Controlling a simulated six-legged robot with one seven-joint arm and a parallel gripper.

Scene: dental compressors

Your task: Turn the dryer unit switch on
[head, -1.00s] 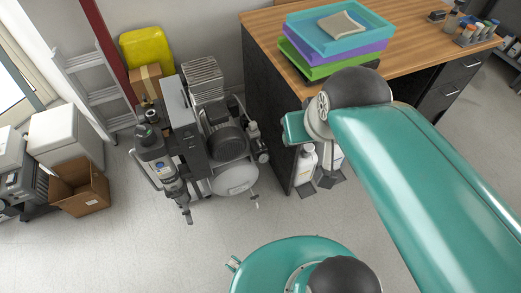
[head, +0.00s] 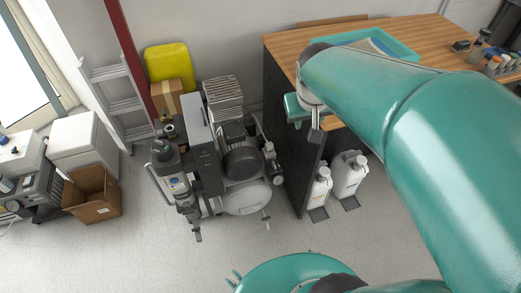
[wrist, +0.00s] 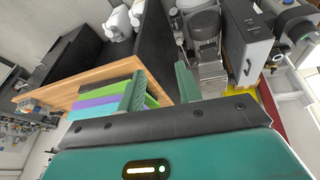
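The compressor assembly (head: 245,198) stands on the floor left of the wooden-topped desk, with a motor and a round tank. A tall grey cabinet (head: 197,122), which looks like the dryer unit, rises on its left side. In the wrist view the grey cabinet (wrist: 247,42) shows at the upper right, with a dark handle-like part on its face. I cannot make out the switch in either view. My gripper (wrist: 160,86) is open and empty, its two green fingers apart. It is clear of the cabinet. In the head view my arm mostly hides it, near the desk's left corner.
The desk (head: 285,45) bears a teal tray (head: 400,45) and small bottles. White jugs (head: 347,173) stand below it. A cardboard box (head: 93,195), a ladder (head: 118,100) and a yellow container (head: 168,63) are left of the compressor.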

